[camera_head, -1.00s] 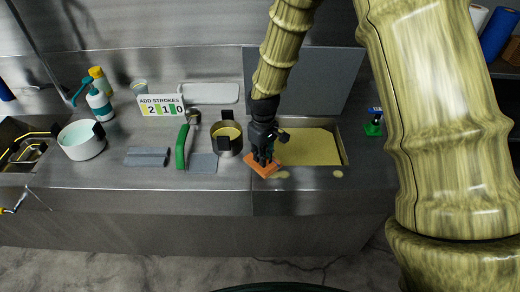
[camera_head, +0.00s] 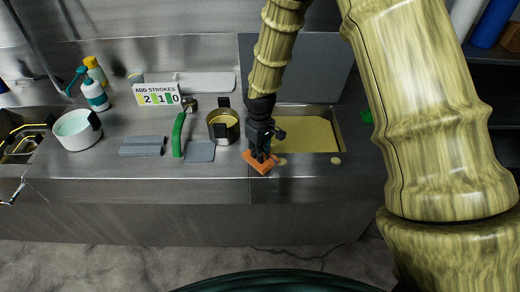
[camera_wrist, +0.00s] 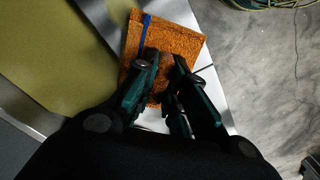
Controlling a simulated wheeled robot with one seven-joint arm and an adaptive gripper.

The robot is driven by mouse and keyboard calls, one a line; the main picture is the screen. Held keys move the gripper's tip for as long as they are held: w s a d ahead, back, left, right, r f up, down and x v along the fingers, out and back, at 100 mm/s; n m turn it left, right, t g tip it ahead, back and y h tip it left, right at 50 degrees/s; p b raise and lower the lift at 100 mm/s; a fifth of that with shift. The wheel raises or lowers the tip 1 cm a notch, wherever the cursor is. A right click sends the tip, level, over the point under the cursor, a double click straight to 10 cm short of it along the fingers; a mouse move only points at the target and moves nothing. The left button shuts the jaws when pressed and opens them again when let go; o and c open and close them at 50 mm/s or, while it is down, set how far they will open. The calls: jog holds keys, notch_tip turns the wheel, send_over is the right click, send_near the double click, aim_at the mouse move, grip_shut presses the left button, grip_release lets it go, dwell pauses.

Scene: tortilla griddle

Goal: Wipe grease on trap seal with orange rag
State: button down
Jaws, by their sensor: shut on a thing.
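The orange rag (camera_head: 259,164) is pinched in my gripper (camera_head: 260,154) at the front left corner of the open grease trap, on or just above the steel rim. In the wrist view the rag (camera_wrist: 188,45) lies spread beyond the fingertips of my gripper (camera_wrist: 163,72). The trap holds yellowish grease (camera_head: 305,136). Its steel seal rim (camera_head: 310,157) runs along the front. Small grease spots show on the rim, one beside the rag (camera_head: 282,161) and one farther right (camera_head: 336,160). Whatever lies under the rag is hidden.
The trap's grey lid (camera_head: 325,70) stands raised behind. The counter's front strip is clear.

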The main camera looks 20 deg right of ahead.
aim_at(274, 158)
jog(key=shift+f, duration=0.7)
dwell(0.7)
jog(key=c, duration=1.7)
grip_release()
jog(key=shift+c, duration=0.2)
jog(key=shift+r, duration=0.35)
grip_shut()
jog(key=shift+s+d+f+p, duration=0.1)
jog(key=shift+s+d+p, duration=0.15)
jog(key=shift+d, duration=0.55)
jog(key=shift+s+d+p, duration=0.1)
jog(key=shift+s+d, duration=0.2)
jog(key=shift+d, duration=0.45)
jog(key=shift+s+d+f+p, duration=0.1)
jog(key=shift+s+d+p, duration=0.15)
jog(key=shift+d, duration=0.55)
